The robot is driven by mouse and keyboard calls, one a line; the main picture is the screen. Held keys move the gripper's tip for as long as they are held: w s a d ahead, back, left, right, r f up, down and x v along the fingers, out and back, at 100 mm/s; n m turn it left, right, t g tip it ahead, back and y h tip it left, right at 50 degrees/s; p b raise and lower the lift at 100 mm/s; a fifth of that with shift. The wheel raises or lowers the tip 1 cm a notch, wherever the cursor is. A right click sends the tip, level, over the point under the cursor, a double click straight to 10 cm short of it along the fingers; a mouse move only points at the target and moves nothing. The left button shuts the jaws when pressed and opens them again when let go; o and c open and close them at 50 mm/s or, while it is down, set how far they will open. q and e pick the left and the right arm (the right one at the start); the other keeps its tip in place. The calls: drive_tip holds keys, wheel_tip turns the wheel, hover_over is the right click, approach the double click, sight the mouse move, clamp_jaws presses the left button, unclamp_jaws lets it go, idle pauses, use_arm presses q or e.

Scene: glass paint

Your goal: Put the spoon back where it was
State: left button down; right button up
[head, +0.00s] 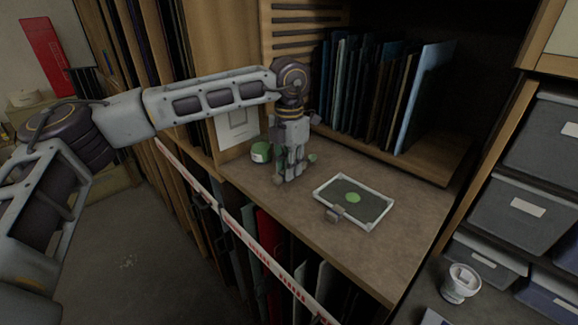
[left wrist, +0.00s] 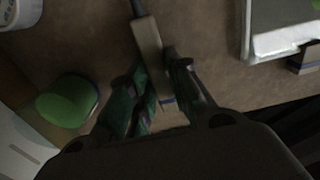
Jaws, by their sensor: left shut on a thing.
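My left gripper (head: 291,176) points down at the wooden shelf top, left of the white-framed tray (head: 325,196). In the left wrist view its fingers (left wrist: 160,97) are closed around the pale handle (left wrist: 150,45) of a slim tool, which I take to be the spoon. The spoon's bowl end does not show. The tray has a dark inside and a green paint blob (head: 353,198). My right gripper is not in view.
A green-topped jar (head: 260,153) stands left of the gripper; its green top shows in the left wrist view (left wrist: 67,101). A small block (head: 335,213) lies against the tray's front. Upright sheets (head: 372,95) stand behind. A white cup (head: 461,282) is at lower right.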

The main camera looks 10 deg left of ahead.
use_arm(q)
drive_tip(key=shift+f, duration=0.2)
idle(0.5)
drive_tip(key=c, duration=1.3)
unclamp_jaws()
drive_tip(key=shift+o, duration=0.2)
drive_tip(key=shift+r, duration=0.1)
wheel_tip(320, 180, up, 12)
